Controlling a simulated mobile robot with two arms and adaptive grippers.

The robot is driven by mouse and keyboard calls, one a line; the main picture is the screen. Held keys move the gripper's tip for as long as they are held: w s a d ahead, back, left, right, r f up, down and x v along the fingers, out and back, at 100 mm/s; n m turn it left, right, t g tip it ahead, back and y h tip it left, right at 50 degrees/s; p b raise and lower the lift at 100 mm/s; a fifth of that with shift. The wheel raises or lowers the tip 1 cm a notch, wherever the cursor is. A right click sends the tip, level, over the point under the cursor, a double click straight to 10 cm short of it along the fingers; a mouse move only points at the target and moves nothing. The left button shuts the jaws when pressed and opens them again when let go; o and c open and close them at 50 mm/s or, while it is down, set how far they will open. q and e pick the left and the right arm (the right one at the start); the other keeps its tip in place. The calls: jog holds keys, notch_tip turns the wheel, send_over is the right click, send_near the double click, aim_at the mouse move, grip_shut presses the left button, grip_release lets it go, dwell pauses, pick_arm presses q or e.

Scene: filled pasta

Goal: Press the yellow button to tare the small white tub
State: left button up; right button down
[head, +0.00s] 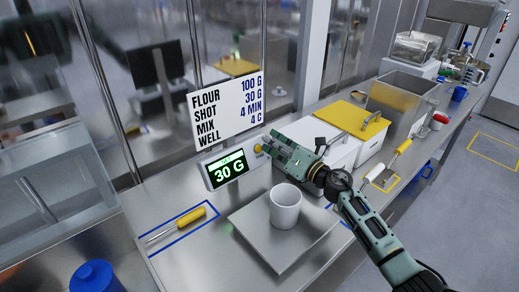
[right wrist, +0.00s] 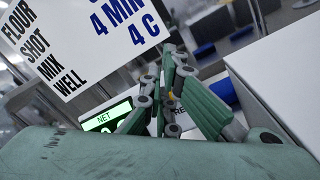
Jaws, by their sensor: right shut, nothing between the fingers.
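The small white tub (head: 285,208) stands upright on the square metal scale plate (head: 262,250). The scale display (head: 229,169) reads 30 G in green; its top also shows NET in the right wrist view (right wrist: 106,115). The yellow button (head: 258,149) is on the panel at the right of the display. My right gripper (head: 269,149) is shut and empty, with its fingertips right at the button; I cannot tell whether they touch it. In the right wrist view, the fingers (right wrist: 172,75) cover most of the panel. My left gripper is out of view.
A white recipe sign (head: 228,108) stands behind the scale. A yellow-handled tool (head: 188,219) lies in a blue outline at left. White bins with a yellow lid (head: 350,116) stand close to the right gripper. A blue container (head: 95,277) is at lower left.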

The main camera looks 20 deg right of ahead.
jog(key=shift+w+a+f+b, duration=0.1)
jog(key=shift+w+f+b, duration=0.1)
jog(key=shift+w+b, duration=0.15)
jog(key=shift+w+a+f+b, duration=0.15)
jog(key=shift+w+b, duration=0.15)
jog(key=shift+w, duration=0.05)
dwell(0.8)
jog(key=shift+s, duration=0.1)
dwell(0.3)
jog(key=shift+s+d+r+p, duration=0.2)
jog(key=shift+s+r+p, duration=0.15)
jog(key=shift+s+p, duration=0.2)
jog(key=shift+s, duration=0.1)
jog(key=s, duration=0.1)
jog(key=s+d+r+p, duration=0.1)
jog(key=s+r+p, duration=0.1)
jog(key=s, duration=0.1)
jog(key=shift+s+d, duration=0.1)
jog(key=shift+d, duration=0.15)
